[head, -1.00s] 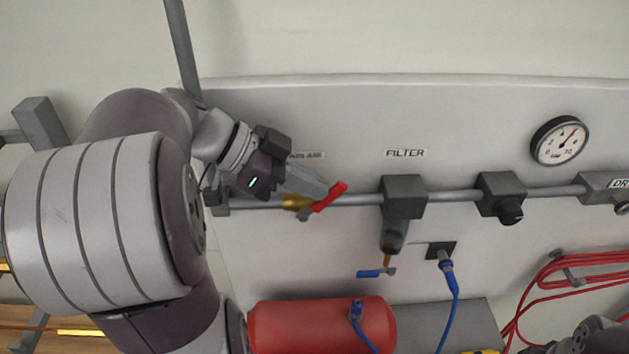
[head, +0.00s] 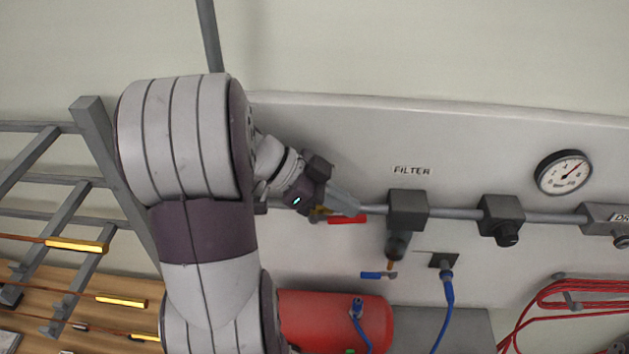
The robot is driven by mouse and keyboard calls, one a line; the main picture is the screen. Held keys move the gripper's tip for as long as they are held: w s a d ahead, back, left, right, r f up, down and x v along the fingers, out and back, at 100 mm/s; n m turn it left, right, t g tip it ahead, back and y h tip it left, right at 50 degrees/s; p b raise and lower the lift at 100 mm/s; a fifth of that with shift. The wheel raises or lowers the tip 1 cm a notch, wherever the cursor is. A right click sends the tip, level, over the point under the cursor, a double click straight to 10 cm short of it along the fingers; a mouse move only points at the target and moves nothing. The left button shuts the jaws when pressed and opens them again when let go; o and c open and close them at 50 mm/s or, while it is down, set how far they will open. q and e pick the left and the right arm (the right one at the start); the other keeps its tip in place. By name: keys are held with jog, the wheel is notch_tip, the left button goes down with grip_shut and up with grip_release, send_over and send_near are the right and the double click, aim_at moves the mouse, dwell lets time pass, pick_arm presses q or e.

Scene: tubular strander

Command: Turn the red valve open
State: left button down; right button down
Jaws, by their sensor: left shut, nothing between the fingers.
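The red valve handle (head: 347,220) is on the grey pipe at the left part of the wall panel, left of the filter. It lies nearly level, roughly along the pipe. My left gripper (head: 350,206) is shut and empty. Its fingertips are right above the red handle and seem to touch it, though a small gap cannot be ruled out. The gripper hides most of the valve body and the pipe there. My right gripper is not in view.
The filter block (head: 408,210) with its blue drain lever (head: 376,275) is just right of the handle. A regulator (head: 501,217) and a gauge (head: 563,172) are farther right. A red tank (head: 340,318) is below. A grey rack (head: 95,130) stands left.

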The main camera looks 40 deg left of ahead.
pick_arm(q)
jog(key=shift+w+d+f+p, duration=0.2)
jog(key=shift+d+p, duration=0.1)
jog(key=shift+d, duration=0.25)
jog(key=shift+a+f+p, duration=0.1)
jog(key=shift+f+p, duration=0.2)
jog(key=shift+w, duration=0.1)
